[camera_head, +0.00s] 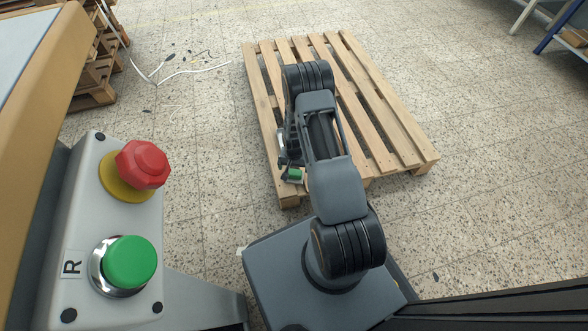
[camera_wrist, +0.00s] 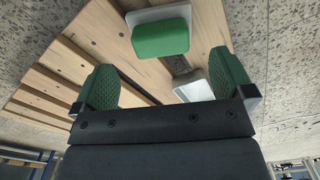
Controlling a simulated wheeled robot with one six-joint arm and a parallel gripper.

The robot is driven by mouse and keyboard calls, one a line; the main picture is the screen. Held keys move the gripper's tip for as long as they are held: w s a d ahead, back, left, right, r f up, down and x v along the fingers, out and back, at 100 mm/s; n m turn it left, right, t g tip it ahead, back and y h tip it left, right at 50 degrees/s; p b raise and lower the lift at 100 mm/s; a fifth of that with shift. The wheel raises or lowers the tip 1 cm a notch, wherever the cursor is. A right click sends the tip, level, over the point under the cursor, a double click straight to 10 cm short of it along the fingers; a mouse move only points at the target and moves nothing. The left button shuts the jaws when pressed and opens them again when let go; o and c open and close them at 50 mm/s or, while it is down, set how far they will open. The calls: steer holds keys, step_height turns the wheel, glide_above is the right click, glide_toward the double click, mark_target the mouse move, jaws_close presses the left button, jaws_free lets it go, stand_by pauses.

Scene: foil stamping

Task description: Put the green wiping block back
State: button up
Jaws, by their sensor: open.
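The green wiping block (camera_wrist: 161,37) shows in the wrist view as a rounded green pad with a pale layer along its far side. It is by the wooden slats of the pallet (camera_wrist: 70,60), beyond my fingertips. My gripper (camera_wrist: 163,62) is open, with one green textured finger on each side and nothing between them. The block lies ahead of the gap, apart from both fingers. In the head view a small green patch (camera_head: 295,175) shows at the pallet's near left corner, under my arm; I cannot tell whether it is block or finger.
In the wrist view a pale flat piece (camera_wrist: 195,90) lies close behind the block, partly hidden by my gripper. The pallet (camera_head: 400,140) stands on the speckled floor. A control box with a red button (camera_head: 143,164) and green button (camera_head: 130,262) is at left. White cables (camera_head: 190,72) lie at upper left.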

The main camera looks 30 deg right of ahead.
step_height(320, 180, up, 5)
steer(key=p, duration=0.2)
step_height(320, 180, up, 11)
steer(key=n, duration=0.1)
glide_above(294, 173)
steer(key=w+a, duration=0.1)
steer(key=a, duration=0.1)
step_height(294, 173, up, 10)
steer(key=s+a+n+t, duration=0.1)
steer(key=s+a+n, duration=0.1)
steer(key=s+a+r+n+t, duration=0.1)
steer(key=s+a+r+n, duration=0.2)
steer(key=s+r, duration=1.1)
steer(key=shift+s+a+r+n+t, duration=0.35)
steer(key=shift+a+r, duration=0.4)
steer(key=shift+a, duration=0.35)
steer(key=shift+w, duration=0.15)
